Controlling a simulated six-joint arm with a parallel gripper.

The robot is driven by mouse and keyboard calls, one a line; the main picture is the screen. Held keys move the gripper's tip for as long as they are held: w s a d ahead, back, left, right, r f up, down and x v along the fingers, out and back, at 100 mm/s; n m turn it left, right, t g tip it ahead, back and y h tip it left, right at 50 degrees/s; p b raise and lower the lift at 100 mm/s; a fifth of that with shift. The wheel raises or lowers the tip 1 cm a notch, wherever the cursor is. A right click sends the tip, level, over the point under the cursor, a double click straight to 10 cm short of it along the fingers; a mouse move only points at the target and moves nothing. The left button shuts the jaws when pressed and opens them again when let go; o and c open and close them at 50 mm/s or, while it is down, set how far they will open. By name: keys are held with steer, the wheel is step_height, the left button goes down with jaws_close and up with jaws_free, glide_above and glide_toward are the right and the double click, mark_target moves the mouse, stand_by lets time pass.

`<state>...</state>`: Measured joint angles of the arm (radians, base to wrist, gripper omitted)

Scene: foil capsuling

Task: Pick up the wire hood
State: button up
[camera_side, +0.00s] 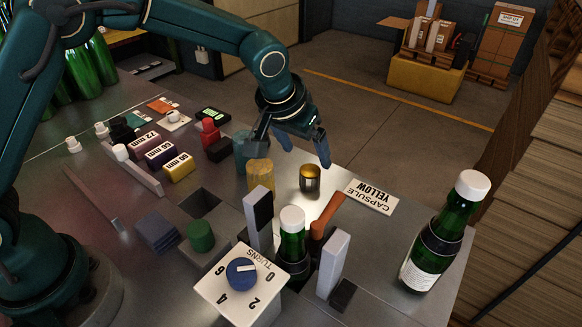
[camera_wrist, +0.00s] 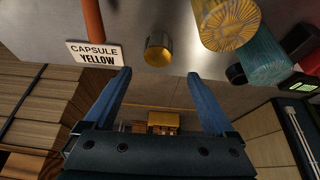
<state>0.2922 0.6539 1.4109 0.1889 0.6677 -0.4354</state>
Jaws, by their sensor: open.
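A small gold, open-topped metal cup (camera_side: 310,179), apparently the wire hood, stands upright on the steel bench; no separate wires can be made out. It also shows in the wrist view (camera_wrist: 158,50), just beyond and between the fingertips. My gripper (camera_side: 304,154) is open and empty, above and just behind the cup in the side view, apart from it. Its two blue fingers also show spread in the wrist view (camera_wrist: 159,73). A green bottle (camera_side: 293,246) with a white top stands in the fixture between grey posts.
Yellow (camera_side: 260,174) and teal (camera_side: 243,150) cylinders stand close left of the cup. An orange-brown handle (camera_side: 327,215) and a CAPSULE YELLOW sign (camera_side: 370,196) lie to its right. A second bottle (camera_side: 440,235) stands at the right. A TURNS dial (camera_side: 241,273) is in front.

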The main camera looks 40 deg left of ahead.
mark_target(308, 172)
steer(key=shift+s+d+f+g, duration=0.15)
steer(key=shift+f, duration=0.45)
steer(key=shift+s+d+f+g, duration=0.1)
steer(key=shift+f+g, duration=0.05)
steer(key=shift+f, duration=0.4)
steer(key=shift+x, duration=2.25)
steer(key=c, duration=1.4)
